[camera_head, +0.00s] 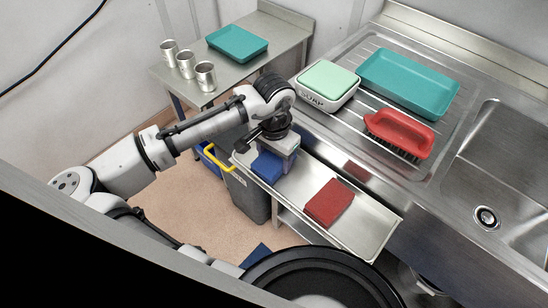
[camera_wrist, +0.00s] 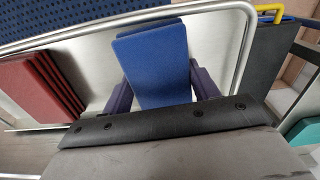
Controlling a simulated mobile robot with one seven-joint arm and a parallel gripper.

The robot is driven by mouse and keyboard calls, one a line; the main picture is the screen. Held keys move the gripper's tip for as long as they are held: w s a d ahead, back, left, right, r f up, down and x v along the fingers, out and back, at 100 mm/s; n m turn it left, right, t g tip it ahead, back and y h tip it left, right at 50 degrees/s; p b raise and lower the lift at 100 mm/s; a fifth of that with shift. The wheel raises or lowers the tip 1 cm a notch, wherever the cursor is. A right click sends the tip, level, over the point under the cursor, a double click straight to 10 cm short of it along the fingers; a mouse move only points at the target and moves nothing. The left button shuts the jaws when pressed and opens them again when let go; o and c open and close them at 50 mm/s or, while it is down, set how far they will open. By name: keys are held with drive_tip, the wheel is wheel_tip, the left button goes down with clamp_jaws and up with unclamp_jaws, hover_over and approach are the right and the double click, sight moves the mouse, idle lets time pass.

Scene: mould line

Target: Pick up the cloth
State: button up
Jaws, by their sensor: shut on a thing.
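A blue folded cloth (camera_head: 267,167) is at the left end of the metal shelf below the sink counter. In the wrist view the blue cloth (camera_wrist: 157,65) stands between the two dark fingers of my gripper (camera_wrist: 162,88), which is shut on it. In the head view my gripper (camera_head: 277,155) comes down over the cloth from above and hides part of it. I cannot tell whether the cloth still touches the shelf. A stack of red folded cloths (camera_head: 330,203) lies to its right on the shelf, and it also shows in the wrist view (camera_wrist: 42,85).
The metal shelf (camera_head: 365,222) has a raised rim and free room beyond the red stack. A grey bin (camera_head: 247,197) with a yellow handle stands under its left end. The counter above holds a soap box (camera_head: 326,87), a teal tray (camera_head: 408,82) and a red brush (camera_head: 399,133).

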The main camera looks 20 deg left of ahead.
drive_tip(key=shift+r, duration=0.1)
wheel_tip(320, 180, up, 20)
drive_tip(key=b, duration=0.1)
idle(0.4)
